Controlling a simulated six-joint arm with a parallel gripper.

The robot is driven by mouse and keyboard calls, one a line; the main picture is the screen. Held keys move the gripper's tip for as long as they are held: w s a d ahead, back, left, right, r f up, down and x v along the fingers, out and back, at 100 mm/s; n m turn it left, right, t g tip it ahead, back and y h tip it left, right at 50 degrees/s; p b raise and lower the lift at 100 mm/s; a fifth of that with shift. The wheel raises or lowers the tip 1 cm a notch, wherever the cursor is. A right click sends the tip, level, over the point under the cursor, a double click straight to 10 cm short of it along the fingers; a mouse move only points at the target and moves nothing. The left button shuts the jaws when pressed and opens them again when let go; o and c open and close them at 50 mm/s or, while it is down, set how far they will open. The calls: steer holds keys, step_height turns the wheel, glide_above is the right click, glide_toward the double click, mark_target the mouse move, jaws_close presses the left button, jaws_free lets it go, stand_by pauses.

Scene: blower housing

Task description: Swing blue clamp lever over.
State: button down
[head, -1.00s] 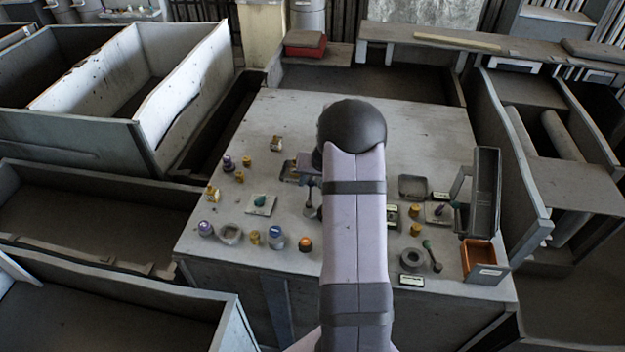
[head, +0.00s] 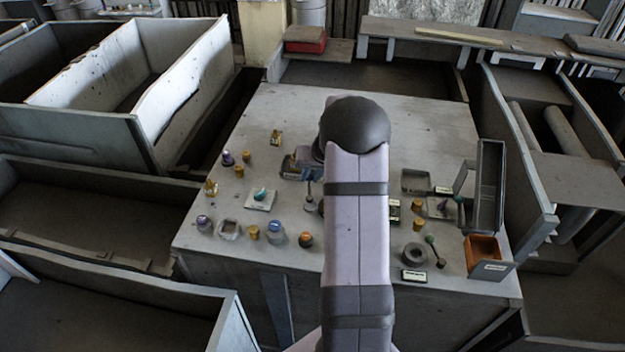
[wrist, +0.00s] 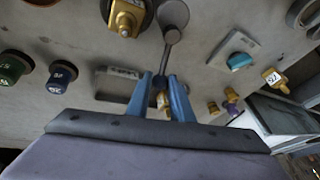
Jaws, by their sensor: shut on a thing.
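The clamp lever (wrist: 167,58) shows in the wrist view as a thin grey rod running from a round grey pivot (wrist: 172,34) down between my fingertips. My gripper (wrist: 162,92) has two blue fingers, closed around the lever's free end. In the head view the lever (head: 309,191) stands just left of my arm, which covers most of the gripper.
A white plate with a teal knob (head: 262,195) lies left of the lever. Several brass, purple and blue-topped knobs stand around it. A green-knobbed lever (head: 435,254) and an orange bin (head: 482,249) are on the right. The table's back (head: 290,110) is clear.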

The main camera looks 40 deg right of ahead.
steer(key=n+b, duration=0.1)
steer(key=b, duration=0.1)
steer(key=w+a+n+y+b, duration=0.1)
steer(key=n+b, duration=0.1)
steer(key=b, duration=0.1)
steer(key=shift+a+f, duration=0.2)
steer(key=shift+f, duration=0.1)
steer(key=a+n+y+b, duration=0.1)
steer(key=n, duration=0.1)
steer(key=a+n+b, duration=0.1)
steer(key=shift+w+r+n+g+y, duration=0.2)
steer(key=shift+n+g+y, duration=0.2)
steer(key=a+n, duration=0.1)
steer(key=n, duration=0.1)
steer(key=a+n+g+y, duration=0.1)
steer(key=n, duration=0.1)
steer(key=shift+s+a+r+n+b, duration=0.15)
steer(key=shift+n+b, duration=0.15)
steer(key=shift+b, duration=0.1)
steer(key=shift+s+a+n+g+y+p, duration=0.1)
steer(key=shift+s+a+n+g+y, duration=0.15)
steer(key=shift+n, duration=0.3)
steer(key=shift+s+a+n+g+y+p, duration=0.15)
steer(key=shift+a+n+g, duration=0.15)
steer(key=shift+n, duration=0.3)
steer(key=shift+s+a+n+g+y+p, duration=0.1)
steer(key=shift+a+n+g+y, duration=0.15)
steer(key=shift+n, duration=0.3)
steer(key=shift+a, duration=0.1)
